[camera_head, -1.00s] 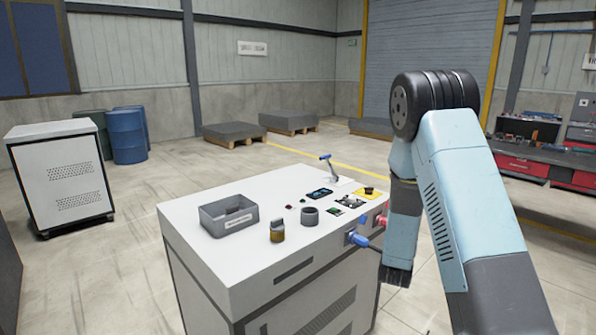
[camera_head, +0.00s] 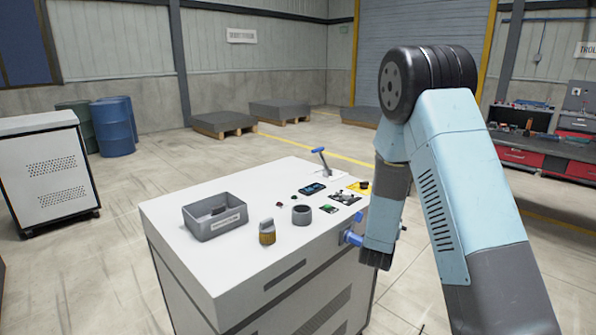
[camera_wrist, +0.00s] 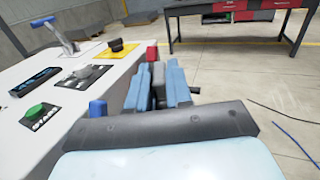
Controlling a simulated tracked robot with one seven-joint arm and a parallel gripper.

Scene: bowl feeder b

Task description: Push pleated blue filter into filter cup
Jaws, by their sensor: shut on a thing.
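My gripper (camera_wrist: 158,95) shows in the wrist view as two blue fingers with a narrow grey piece (camera_wrist: 158,82) between them. It is shut on this piece, beside the cabinet's side face. I cannot make out pleats on it. In the head view the fingers are hidden behind my arm. A grey round cup (camera_head: 301,215) with an open top stands on the cabinet top; I cannot tell if it is the filter cup. A blue fitting (camera_head: 351,238) sticks out of the cabinet's side and shows in the wrist view (camera_wrist: 97,108). No clearly pleated blue filter is visible.
The white cabinet top (camera_head: 200,265) holds a grey bin (camera_head: 215,222), a brown-and-grey jar (camera_head: 267,232), a blue-handled lever (camera_head: 321,160), a green button (camera_wrist: 40,113) and a black knob on a yellow plate (camera_wrist: 116,46). A red fitting (camera_wrist: 152,52) is near my fingers.

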